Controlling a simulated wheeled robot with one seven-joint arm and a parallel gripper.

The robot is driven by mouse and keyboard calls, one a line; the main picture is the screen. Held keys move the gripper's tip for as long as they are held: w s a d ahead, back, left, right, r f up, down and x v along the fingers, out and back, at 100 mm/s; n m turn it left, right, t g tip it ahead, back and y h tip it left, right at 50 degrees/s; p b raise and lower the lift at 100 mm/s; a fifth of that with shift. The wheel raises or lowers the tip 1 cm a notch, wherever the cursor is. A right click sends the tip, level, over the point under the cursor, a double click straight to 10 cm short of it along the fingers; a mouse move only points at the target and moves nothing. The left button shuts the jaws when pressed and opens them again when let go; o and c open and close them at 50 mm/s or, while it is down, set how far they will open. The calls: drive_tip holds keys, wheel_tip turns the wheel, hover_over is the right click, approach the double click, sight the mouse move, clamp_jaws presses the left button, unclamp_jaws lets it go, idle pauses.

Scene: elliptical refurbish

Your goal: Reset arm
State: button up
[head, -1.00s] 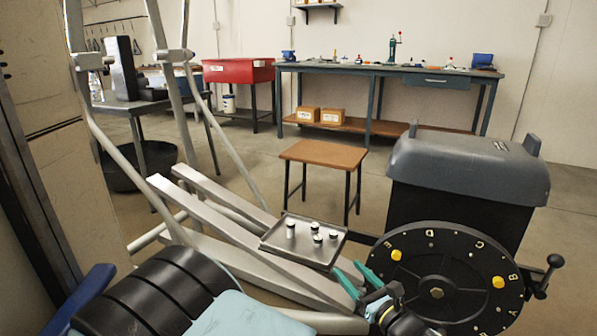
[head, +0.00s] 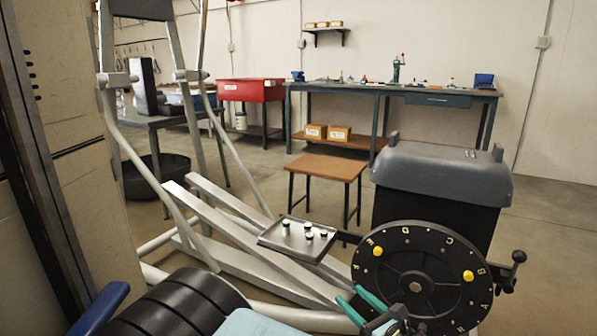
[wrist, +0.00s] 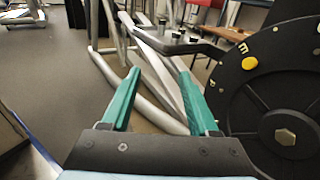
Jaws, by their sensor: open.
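My gripper (head: 366,306) is at the bottom of the head view, in front of the black crank disc. Its two teal fingers stand apart with nothing between them. In the wrist view the open fingers (wrist: 158,100) point toward the grey frame rails of the elliptical machine. The black disc (head: 388,290) carries yellow knobs and letters, and it stands just to the right of the fingers in both views. I cannot tell whether the fingers touch anything, but no contact shows.
A metal tray (head: 270,238) with several small white-topped cylinders rests over the grey rails (head: 215,232). A dark grey housing (head: 445,180) stands behind the disc. A wooden stool (head: 327,166), a workbench (head: 390,90) and a red bin (head: 250,90) are farther back. Open floor lies to the right.

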drive_tip(key=s+a+r+n+g+h, duration=0.1)
drive_tip(key=s+a+n+g, duration=0.2)
drive_tip(key=a+n+g, duration=0.4)
drive_tip(key=s+a+n+g+h, duration=0.1)
drive_tip(key=s+a+n+g, duration=0.2)
drive_tip(key=a+n+g, duration=0.5)
drive_tip(key=w+a+r+n+t+h, duration=0.1)
drive_tip(key=w+a+r+n+h, duration=0.15)
drive_tip(key=r+n, duration=0.5)
drive_tip(key=w+a+r+n+t+h, duration=0.1)
drive_tip(key=a+r+n+h, duration=0.25)
drive_tip(key=r+n, duration=0.4)
wheel_tip(320, 180, up, 25)
drive_tip(key=d+m+p, duration=0.1)
drive_tip(key=p, duration=2.2)
drive_tip(key=shift+s+h+p, duration=0.2)
drive_tip(key=shift+h+p, duration=0.1)
drive_tip(key=shift+p, duration=0.1)
